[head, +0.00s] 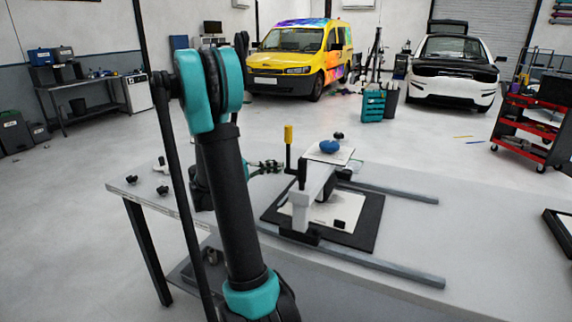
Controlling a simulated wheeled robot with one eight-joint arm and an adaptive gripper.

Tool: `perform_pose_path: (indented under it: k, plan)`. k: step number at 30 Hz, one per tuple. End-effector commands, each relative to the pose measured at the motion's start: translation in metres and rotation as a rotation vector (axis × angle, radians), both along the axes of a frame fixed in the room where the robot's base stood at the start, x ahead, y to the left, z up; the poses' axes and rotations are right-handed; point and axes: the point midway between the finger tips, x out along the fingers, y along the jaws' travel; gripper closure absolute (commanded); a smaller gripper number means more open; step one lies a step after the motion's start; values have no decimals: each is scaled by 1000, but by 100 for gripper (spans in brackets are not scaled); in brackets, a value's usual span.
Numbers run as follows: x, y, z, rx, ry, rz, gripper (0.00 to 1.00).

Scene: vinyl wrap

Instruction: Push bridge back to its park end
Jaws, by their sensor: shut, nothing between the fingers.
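The bridge (300,215) is a pale grey beam that spans the worktable across two grey rails. The near rail (390,270) and the far rail (405,196) run to the right of it. The bridge stands over a black mat (363,226) with a white sheet on it. A post with a yellow top (288,133) stands upright near the bridge's left side. My gripper (281,166) is small in view, shut and empty, just left of the post. I cannot tell whether it touches the post or the bridge. My arm hides the rails' left ends.
A pale plate with a blue object (329,147) on it is at the bridge's far end. Dark knobs (163,190) sit at the worktable's left corner. A black-framed tray (560,232) lies at the right edge. The tabletop (480,230) right of the rails is clear.

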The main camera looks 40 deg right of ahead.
Motion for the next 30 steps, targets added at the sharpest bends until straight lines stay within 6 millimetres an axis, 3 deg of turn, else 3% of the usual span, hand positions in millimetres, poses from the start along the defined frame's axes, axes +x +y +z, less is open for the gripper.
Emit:
perform_pose_path:
  k: [14,21,30]
  plan:
    - [-29,-86,0,0,0,-4,100]
    - [-56,-98,0,0,0,-1,100]
    - [-62,-100,0,0,0,1,100]
